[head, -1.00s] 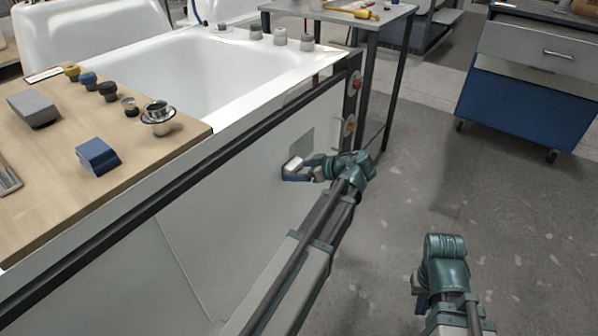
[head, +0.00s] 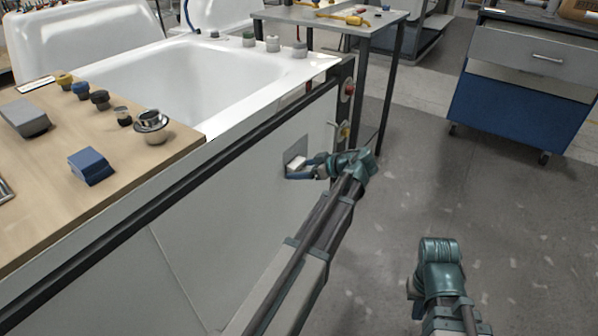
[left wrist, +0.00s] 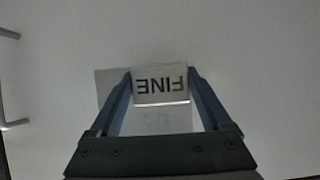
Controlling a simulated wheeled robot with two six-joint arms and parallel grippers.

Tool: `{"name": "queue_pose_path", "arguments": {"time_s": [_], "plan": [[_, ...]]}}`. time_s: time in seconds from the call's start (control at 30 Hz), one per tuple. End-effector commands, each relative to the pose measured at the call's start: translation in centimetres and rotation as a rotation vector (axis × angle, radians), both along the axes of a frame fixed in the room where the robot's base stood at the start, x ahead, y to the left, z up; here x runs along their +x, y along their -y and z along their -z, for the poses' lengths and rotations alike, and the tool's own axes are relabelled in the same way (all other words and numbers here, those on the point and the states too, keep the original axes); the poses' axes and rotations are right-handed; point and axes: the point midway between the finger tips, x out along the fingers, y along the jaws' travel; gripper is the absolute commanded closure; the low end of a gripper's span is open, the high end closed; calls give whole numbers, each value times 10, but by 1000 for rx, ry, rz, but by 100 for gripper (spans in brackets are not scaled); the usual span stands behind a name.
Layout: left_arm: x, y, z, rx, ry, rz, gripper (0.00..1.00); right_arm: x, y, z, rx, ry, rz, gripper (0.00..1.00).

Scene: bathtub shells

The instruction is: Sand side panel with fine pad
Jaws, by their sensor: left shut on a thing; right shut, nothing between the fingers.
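The light pad marked FINE (left wrist: 161,85) is between the fingers of my left gripper (head: 305,170), and its label reads upside down in the left wrist view. The pad (head: 297,162) is at the pale side panel (head: 215,235) of the tub, over the lower part of a darker grey patch (head: 298,146). The patch also shows around the pad in the left wrist view (left wrist: 106,79). Whether the pad presses on the panel is hard to tell. My right gripper (head: 415,297) is shut and empty, low over the floor, partly hidden by its wrist.
A wooden board (head: 110,205) beside the white tub (head: 180,85) bears a blue block (head: 91,166), a grey block (head: 24,117) and several knobs. A red button (head: 349,88) is at the panel's far end. A blue cabinet (head: 520,110) stands right; the floor between is clear.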

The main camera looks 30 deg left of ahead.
Motion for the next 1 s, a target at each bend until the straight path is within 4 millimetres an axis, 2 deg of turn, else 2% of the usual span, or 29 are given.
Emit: {"name": "queue_pose_path", "arguments": {"time_s": [0.33, 0.57, 0.83, 1.0], "plan": [[30, 0, 0, 0, 0, 0, 63, 0, 0, 0, 0, 0, 0, 100], [31, 0, -2, 1, 1, 1, 63, 0, 0, -2, 0, 0, 0, 100], [30, 1, -21, 2, 0, 0, 63, 0, 0, -21, 0, 0, 0, 100], [30, 2, -22, 1, 0, 0, 63, 0, 0, -22, 0, 0, 0, 100]]}}
